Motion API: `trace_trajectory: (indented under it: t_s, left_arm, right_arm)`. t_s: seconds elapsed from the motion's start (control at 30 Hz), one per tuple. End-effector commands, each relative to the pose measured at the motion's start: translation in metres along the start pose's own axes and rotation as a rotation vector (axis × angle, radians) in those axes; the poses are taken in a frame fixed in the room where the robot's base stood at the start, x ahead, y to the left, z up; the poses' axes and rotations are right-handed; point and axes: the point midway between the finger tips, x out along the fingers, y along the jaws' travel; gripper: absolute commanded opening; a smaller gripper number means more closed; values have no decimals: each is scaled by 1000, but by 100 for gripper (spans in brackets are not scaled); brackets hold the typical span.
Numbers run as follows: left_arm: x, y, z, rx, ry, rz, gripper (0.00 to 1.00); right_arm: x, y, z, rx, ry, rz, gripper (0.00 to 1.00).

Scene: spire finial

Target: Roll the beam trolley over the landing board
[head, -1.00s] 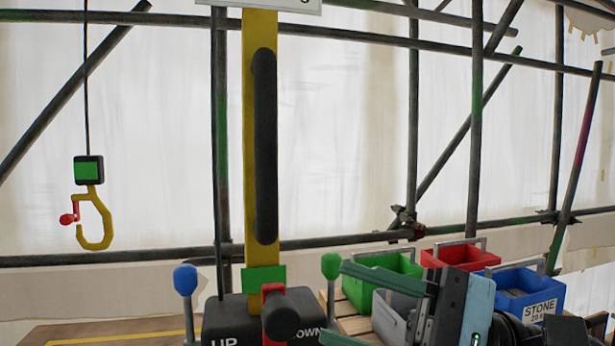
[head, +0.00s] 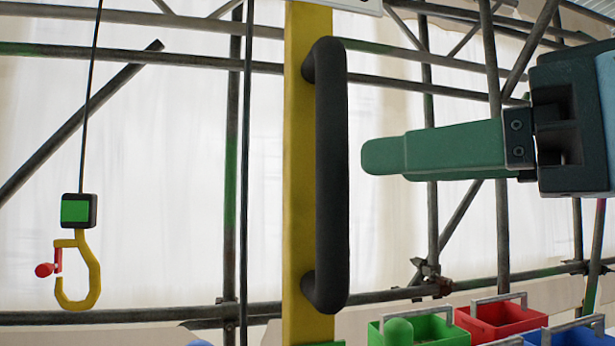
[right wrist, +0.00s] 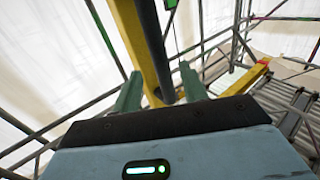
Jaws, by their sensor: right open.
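A yellow upright post (head: 300,200) with a long black handle (head: 332,175) stands in the middle of the head view. My right gripper (head: 375,156) points left at handle height, its green fingertips just right of the handle in the picture. It is open, and no object is held. In the right wrist view, the handle (right wrist: 153,45) and post (right wrist: 132,45) show beyond and between the fingertips (right wrist: 160,88). Contact cannot be seen. A yellow hook (head: 92,275) with a green-faced block (head: 77,209) hangs on a cable at left. I cannot identify the trolley or landing board.
Green (head: 440,331), red (head: 500,318) and blue (head: 575,336) bins stand at lower right. Scaffold tubes (head: 232,150) and pale sheeting (head: 150,130) form the background.

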Motion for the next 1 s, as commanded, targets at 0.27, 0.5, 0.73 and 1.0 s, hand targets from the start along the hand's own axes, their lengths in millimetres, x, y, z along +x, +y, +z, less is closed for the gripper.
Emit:
trace_trajectory:
  t_s: [0.27,0.5,0.73,1.0]
  left_arm:
    - [0,2,1,-4,-3,3,36]
    - [-3,3,0,-5,-3,3,36]
    - [-6,3,-1,-5,-3,2,36]
    - [-6,3,-1,-4,-4,2,36]
  right_arm:
    - [2,0,-3,-19,5,10,43]
    - [32,-1,-3,-15,4,6,43]
    - [63,-1,-3,-15,4,5,43]
    - [77,0,-3,-16,5,8,43]
